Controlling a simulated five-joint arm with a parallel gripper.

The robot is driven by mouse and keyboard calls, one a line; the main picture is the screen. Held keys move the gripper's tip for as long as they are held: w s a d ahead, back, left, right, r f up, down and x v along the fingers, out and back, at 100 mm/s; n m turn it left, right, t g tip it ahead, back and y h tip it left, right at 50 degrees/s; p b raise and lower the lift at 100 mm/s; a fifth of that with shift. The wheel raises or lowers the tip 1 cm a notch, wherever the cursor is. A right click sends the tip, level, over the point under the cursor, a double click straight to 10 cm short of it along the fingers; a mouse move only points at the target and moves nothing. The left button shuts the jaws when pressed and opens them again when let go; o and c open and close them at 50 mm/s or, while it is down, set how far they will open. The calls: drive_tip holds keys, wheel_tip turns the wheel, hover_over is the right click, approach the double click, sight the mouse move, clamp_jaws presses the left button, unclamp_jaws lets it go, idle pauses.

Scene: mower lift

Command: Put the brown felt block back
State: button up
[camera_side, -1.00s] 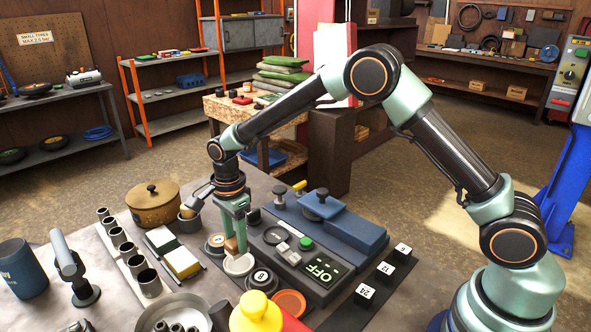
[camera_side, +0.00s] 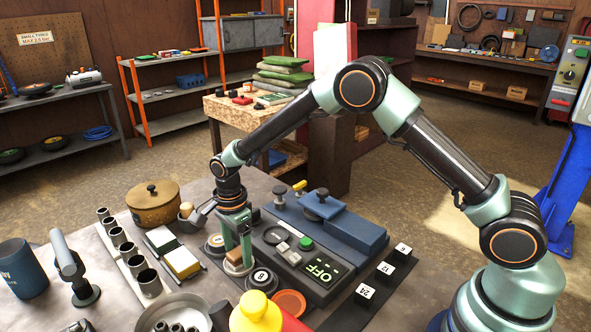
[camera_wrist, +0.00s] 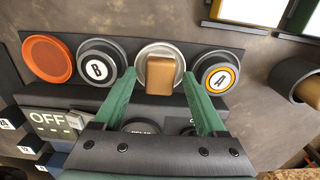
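My gripper (camera_wrist: 158,80) is open, with one green finger on each side of the block and a visible gap on both sides. In the side view, my gripper (camera_side: 237,257) is low over the dish, and the block (camera_side: 235,258) shows between the fingers. The dish is mostly hidden there.
A dark control box with a lit OFF display (camera_side: 320,270) stands right beside the dish. An orange disc (camera_side: 289,303) and a yellow-capped bottle (camera_side: 257,312) are in front.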

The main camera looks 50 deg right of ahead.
wheel_tip(320, 180, up, 11)
wheel_tip(320, 180, up, 7)
drive_tip(key=n+t, duration=0.1)
drive_tip(key=n, duration=0.2)
hover_over(238, 252)
drive_tip(key=s+d, duration=0.3)
drive_tip(key=s+d+r+n+t, duration=0.2)
drive_tip(key=s+d+n, duration=0.3)
drive_tip(key=s+n, duration=0.2)
drive_tip(key=s+d+r+n+t, duration=0.2)
drive_tip(key=s+d+n, duration=0.2)
drive_tip(key=s+n, duration=0.4)
drive_tip(key=shift+s+d+r+t, duration=0.3)
drive_tip(key=shift+s+d, duration=0.1)
drive_tip(key=shift+s, duration=0.4)
